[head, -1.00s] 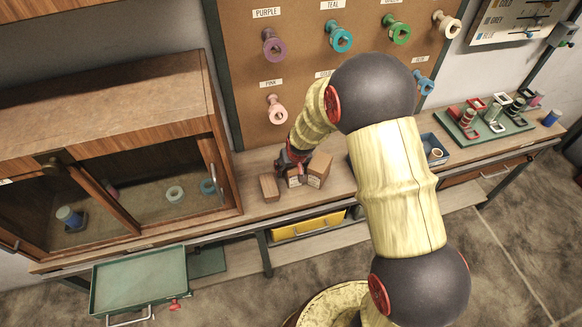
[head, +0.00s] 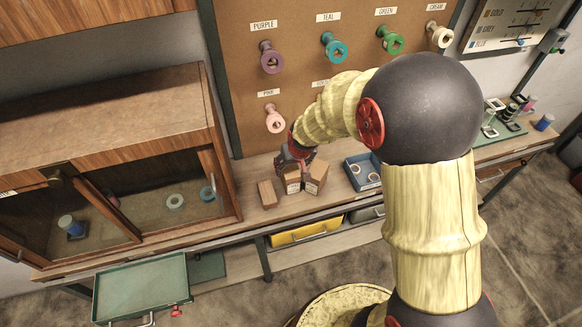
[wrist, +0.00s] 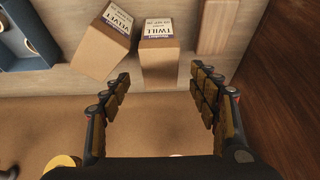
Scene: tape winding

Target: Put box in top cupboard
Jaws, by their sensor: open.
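Two cardboard boxes with white labels stand side by side on the bench. In the head view they are the left box (head: 291,182) and the right box (head: 318,174). In the wrist view the TWILL box (wrist: 160,58) is in the middle, and a tilted box (wrist: 101,50) with a partly readable label is to its left. My gripper (wrist: 160,77) is open and empty, its fingers apart with the TWILL box lying between and beyond the tips. In the head view my gripper (head: 297,163) is just behind the boxes. The top cupboard (head: 85,12) shows only its lower edge at upper left.
A plain wooden block (head: 267,194) lies left of the boxes. A blue tray (head: 357,181) with rings is to their right. A lower cabinet (head: 190,100) with glass doors stands left. A pegboard (head: 236,60) with spools rises behind. A green drawer (head: 140,283) hangs open below.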

